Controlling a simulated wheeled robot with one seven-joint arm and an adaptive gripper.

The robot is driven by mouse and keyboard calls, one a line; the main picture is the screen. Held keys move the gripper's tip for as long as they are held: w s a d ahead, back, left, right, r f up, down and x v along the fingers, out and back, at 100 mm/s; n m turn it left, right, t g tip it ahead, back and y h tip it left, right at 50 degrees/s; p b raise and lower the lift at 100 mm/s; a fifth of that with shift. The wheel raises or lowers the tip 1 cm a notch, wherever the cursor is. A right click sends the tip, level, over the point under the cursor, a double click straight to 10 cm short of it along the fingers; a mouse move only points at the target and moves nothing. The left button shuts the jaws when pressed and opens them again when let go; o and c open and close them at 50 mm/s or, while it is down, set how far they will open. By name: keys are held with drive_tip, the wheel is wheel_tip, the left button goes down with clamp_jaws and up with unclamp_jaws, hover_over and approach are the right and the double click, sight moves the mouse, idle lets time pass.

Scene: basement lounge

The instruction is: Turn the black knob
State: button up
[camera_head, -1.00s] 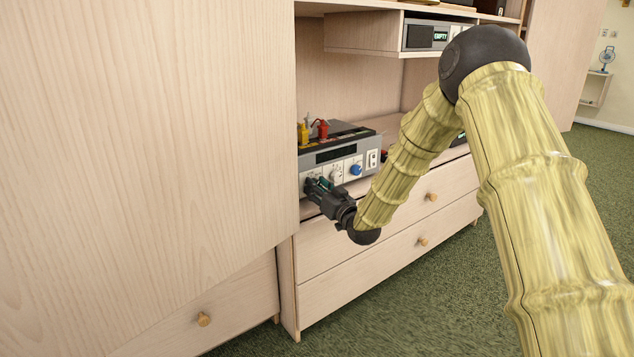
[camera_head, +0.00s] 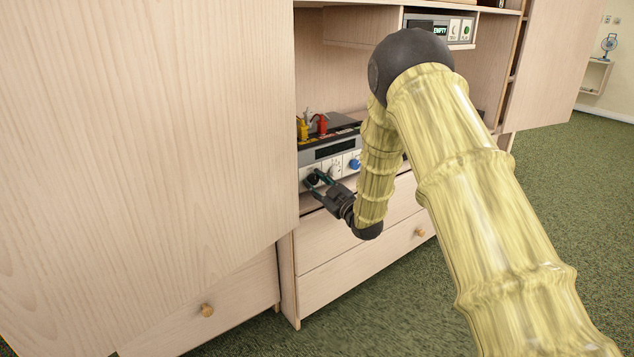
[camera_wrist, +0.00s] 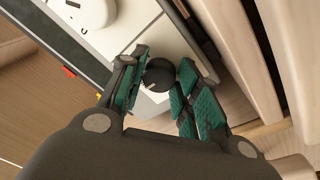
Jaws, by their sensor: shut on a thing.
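The black knob (camera_wrist: 160,74) is on the front panel of a grey device and lies between my gripper's two green-padded fingers (camera_wrist: 160,85) in the wrist view. The fingers are shut on it from both sides. In the head view the device (camera_head: 334,148) stands on the cabinet shelf, and my gripper (camera_head: 319,180) reaches the lower left of its panel. There the black knob (camera_head: 312,179) shows partly behind the fingers. A white knob and a blue knob (camera_head: 354,164) sit to its right.
Small yellow (camera_head: 303,130) and red (camera_head: 321,123) items stand on top of the device. A tall cabinet panel (camera_head: 150,120) is close on the left. Drawers (camera_head: 360,255) lie below the shelf. Another panelled device (camera_head: 440,29) is above. Green carpet (camera_head: 560,200) is open at right.

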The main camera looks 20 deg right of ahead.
drive_tip(key=shift+f+n, duration=0.1)
drive_tip(key=shift+n, duration=0.2)
drive_tip(key=o, duration=1.1)
drive_tip(key=shift+c, duration=0.2)
drive_tip(key=v, duration=1.2)
